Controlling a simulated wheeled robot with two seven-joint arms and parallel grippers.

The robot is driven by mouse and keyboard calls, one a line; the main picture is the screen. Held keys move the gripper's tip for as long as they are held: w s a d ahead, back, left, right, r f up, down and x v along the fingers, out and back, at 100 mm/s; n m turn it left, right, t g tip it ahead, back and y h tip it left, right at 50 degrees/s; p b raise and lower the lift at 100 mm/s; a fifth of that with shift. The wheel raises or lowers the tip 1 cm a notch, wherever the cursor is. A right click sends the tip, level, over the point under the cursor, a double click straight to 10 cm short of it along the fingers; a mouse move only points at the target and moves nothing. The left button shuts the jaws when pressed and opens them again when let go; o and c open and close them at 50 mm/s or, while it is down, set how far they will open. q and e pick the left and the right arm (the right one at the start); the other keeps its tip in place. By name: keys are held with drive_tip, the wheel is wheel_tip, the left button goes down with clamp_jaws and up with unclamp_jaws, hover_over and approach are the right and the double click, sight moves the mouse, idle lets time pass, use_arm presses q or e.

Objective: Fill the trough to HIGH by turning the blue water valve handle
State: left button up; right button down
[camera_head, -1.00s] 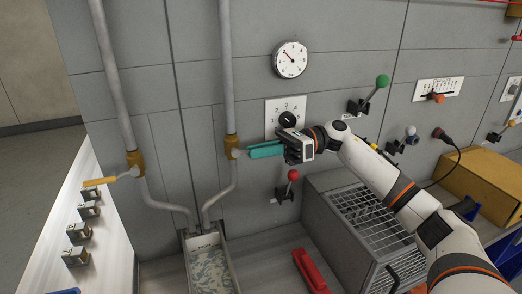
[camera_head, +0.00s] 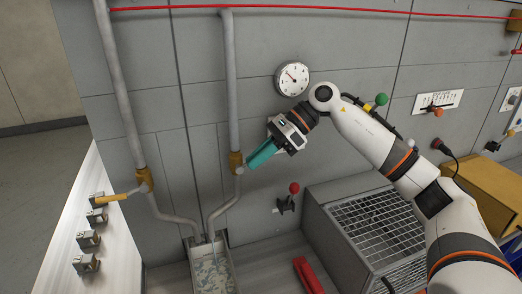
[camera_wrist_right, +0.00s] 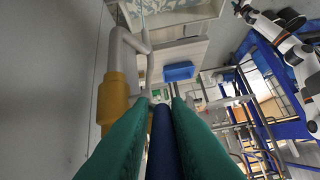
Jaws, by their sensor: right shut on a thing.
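The blue water valve handle (camera_wrist_right: 163,145) lies between the teal fingers of my right gripper (camera_head: 259,155) in the right wrist view. The gripper is shut on it. In the head view the fingers hide the handle; they slope up to the right from the brass valve body (camera_head: 235,160) on the right-hand pipe. The trough (camera_head: 233,275) is at the bottom of the head view, below the two pipe ends, with pale rippled liquid in it. Its level mark cannot be read. My left gripper does not show.
A left-hand pipe carries a valve with a yellow handle (camera_head: 112,197). A round gauge (camera_head: 292,78) is above my right gripper. A red-knobbed lever (camera_head: 290,192) and a grille-topped grey box (camera_head: 365,235) stand below my right arm.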

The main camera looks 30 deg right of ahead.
drive_tip(key=shift+a+r+h+p, duration=0.3)
drive_tip(key=shift+h+p, duration=0.3)
drive_tip(key=shift+h, duration=0.1)
drive_tip(key=shift+f, duration=0.1)
drive_tip(key=c, duration=1.4)
unclamp_jaws()
drive_tip(key=shift+c, duration=0.2)
drive_tip(key=shift+d+r, duration=0.25)
drive_tip(key=shift+r, duration=0.05)
drive_tip(key=b+v, duration=0.2)
drive_tip(key=v, duration=0.9)
drive_tip(key=shift+r+b, duration=0.2)
drive_tip(key=shift+b, duration=0.15)
drive_tip(key=shift+w, duration=0.1)
